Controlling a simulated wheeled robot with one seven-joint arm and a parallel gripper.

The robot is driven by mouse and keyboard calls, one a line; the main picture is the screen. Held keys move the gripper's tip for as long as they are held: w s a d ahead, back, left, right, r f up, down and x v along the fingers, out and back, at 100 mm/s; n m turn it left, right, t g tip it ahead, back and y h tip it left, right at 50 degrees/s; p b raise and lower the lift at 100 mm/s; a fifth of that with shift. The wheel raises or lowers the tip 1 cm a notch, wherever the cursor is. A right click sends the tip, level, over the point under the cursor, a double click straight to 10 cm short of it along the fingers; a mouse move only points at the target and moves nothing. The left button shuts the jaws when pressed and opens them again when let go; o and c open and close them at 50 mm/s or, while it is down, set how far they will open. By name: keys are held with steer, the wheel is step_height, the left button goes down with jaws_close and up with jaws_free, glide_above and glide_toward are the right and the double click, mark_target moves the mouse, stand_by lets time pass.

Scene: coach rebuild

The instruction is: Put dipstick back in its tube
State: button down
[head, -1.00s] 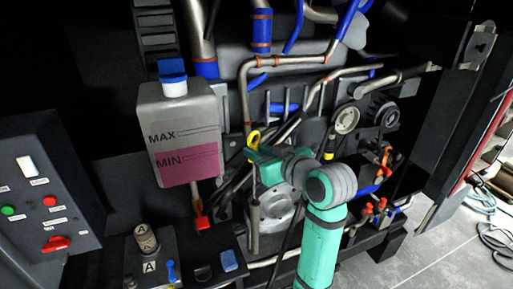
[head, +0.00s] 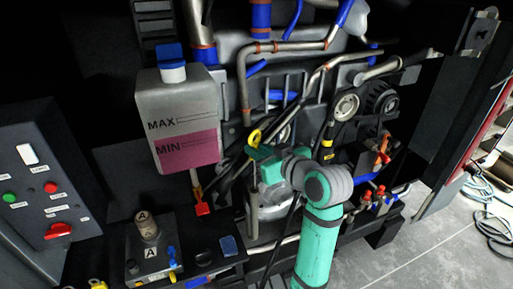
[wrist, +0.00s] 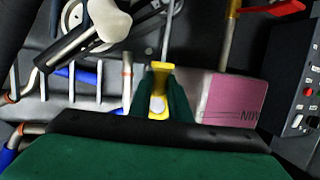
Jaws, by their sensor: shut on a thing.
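The dipstick's yellow ring handle (head: 254,137) shows at the tip of my gripper (head: 262,154) in the head view. In the wrist view my gripper (wrist: 160,100) is shut on the yellow handle (wrist: 159,78), and a thin pale rod (wrist: 170,40) runs on from it. In the head view an upright metal tube (head: 254,212), likely the dipstick tube, stands just below my gripper, in front of the engine. I cannot tell whether the rod's tip is inside it; my gripper and the clutter hide the join.
Pipes, hoses and a pulley (head: 346,106) crowd behind and to the right. A control panel (head: 38,180) stands far left.

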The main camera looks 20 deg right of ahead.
steer(key=shift+w, duration=0.1)
stand_by(0.3)
steer(key=shift+f, duration=0.35)
steer(key=shift+d+f, duration=0.1)
steer(key=shift+f, duration=0.25)
steer(key=shift+a+f, duration=0.3)
steer(key=shift+f, duration=0.25)
step_height(320, 180, down, 5)
steer(key=shift+d+f, duration=0.1)
steer(key=shift+f, duration=0.1)
steer(key=shift+a, duration=0.2)
stand_by(0.4)
steer(key=shift+d+f, duration=0.1)
steer(key=shift+f, duration=0.2)
